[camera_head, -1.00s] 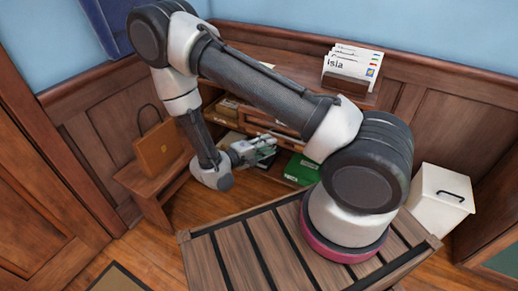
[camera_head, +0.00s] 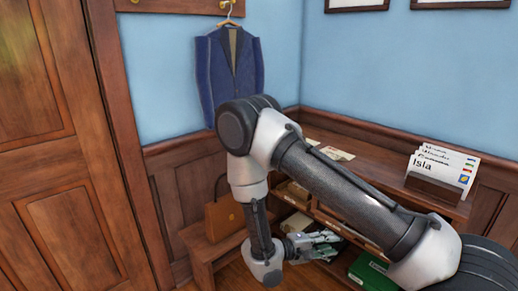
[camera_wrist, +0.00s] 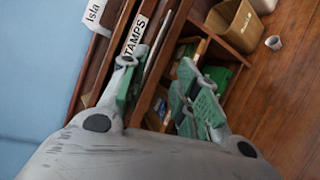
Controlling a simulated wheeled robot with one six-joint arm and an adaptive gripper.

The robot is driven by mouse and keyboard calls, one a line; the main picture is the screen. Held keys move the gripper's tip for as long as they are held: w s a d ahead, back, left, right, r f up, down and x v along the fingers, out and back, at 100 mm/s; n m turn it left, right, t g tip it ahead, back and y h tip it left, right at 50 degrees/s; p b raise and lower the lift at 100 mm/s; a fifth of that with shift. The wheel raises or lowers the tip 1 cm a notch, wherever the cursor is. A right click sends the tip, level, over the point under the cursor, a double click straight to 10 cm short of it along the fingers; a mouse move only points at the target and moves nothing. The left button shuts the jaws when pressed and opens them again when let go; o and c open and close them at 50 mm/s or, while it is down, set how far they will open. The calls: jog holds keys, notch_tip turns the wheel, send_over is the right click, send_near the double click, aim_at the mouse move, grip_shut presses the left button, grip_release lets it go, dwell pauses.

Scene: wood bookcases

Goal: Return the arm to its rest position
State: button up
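My arm reaches from the lower right of the head view to the bookcase, bent at the elbow with its wrist low. My gripper (camera_head: 318,240) is in front of the bookcase's shelves, above the floor. In the wrist view my gripper (camera_wrist: 162,84) shows two fingers with green pads, spread apart with nothing between them. The wooden bookcase (camera_head: 349,177) stands behind the arm, partly hidden by it. A drawer label reading "STAMPS" (camera_wrist: 134,36) shows beyond the fingers.
A card holder marked "Isla" (camera_head: 437,172) stands on the bookcase top. A blue jacket (camera_head: 229,72) hangs on the wall. A green box (camera_head: 369,272) is low down. A small cup (camera_wrist: 273,43) is on the floor.

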jog(key=s+d+r+n+g, duration=0.1)
jog(key=s+d+n+g, duration=0.15)
jog(key=s, duration=0.25)
jog(key=s+d+r+m+t+y, duration=0.1)
jog(key=s+r+y, duration=0.3)
jog(key=r, duration=0.7)
jog(key=s+d+r+m+t+y, duration=0.1)
jog(key=s+d+r+m+y, duration=0.3)
jog(key=r, duration=0.8)
jog(key=s+d+r+m+t+y, duration=0.1)
jog(key=s+d+r+m+y, duration=0.1)
jog(key=r+y, duration=0.5)
notch_tip(320, 180, up, 5)
jog(key=s+m, duration=0.1)
jog(key=s, duration=0.1)
jog(key=shift+s+d+r, duration=0.2)
jog(key=shift+s+d, duration=0.05)
jog(key=shift+s, duration=0.1)
dwell(0.5)
